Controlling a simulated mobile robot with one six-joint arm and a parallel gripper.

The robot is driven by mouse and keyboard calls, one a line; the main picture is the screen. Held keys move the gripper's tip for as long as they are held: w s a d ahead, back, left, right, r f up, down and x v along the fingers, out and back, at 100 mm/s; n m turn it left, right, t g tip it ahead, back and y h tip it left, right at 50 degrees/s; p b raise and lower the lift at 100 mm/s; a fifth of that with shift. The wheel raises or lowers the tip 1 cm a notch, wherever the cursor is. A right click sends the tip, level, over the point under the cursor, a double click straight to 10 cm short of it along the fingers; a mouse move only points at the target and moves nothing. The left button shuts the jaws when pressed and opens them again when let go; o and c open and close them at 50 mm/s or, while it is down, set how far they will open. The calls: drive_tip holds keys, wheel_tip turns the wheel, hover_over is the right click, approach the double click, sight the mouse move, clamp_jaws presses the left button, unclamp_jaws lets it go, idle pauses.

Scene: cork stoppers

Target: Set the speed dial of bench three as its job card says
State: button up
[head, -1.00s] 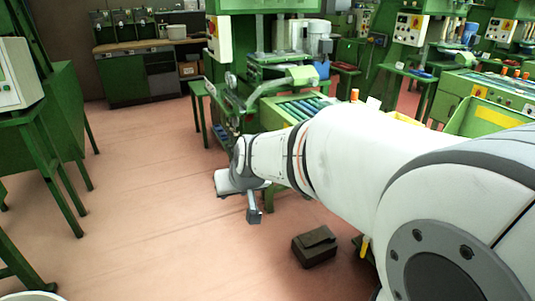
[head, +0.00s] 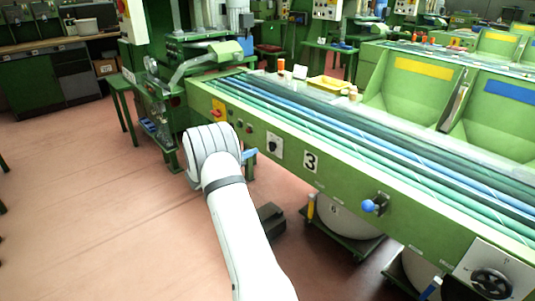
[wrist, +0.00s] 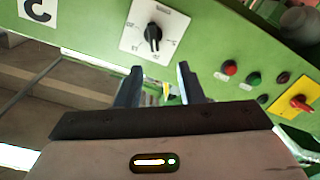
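The speed dial is a black knob on a white square plate (head: 274,147), set in the green front of bench three, left of a plate with a black 3 (head: 310,161). In the wrist view the knob (wrist: 153,38) is close, with small marks around it that I cannot read. My gripper (wrist: 159,73) is open, its two dark fingers apart with nothing held, just below the dial plate in that picture and not touching the knob. In the head view only a blue-grey finger (head: 249,154) shows beside my arm. A small white card (head: 300,72) stands on the bench top; its writing is unreadable.
A red switch on a yellow plate (wrist: 300,102), a red button (wrist: 230,68) and a green button (wrist: 254,78) sit near the dial. A blue-knobbed lever (head: 371,206) and a black handwheel (head: 491,283) are farther right. The floor at left is clear.

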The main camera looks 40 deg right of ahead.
sight(272, 146)
drive_tip(key=d+g, duration=0.1)
drive_tip(key=d, duration=0.7)
drive_tip(key=shift+f+b, duration=0.4)
drive_tip(key=shift+c, duration=0.3)
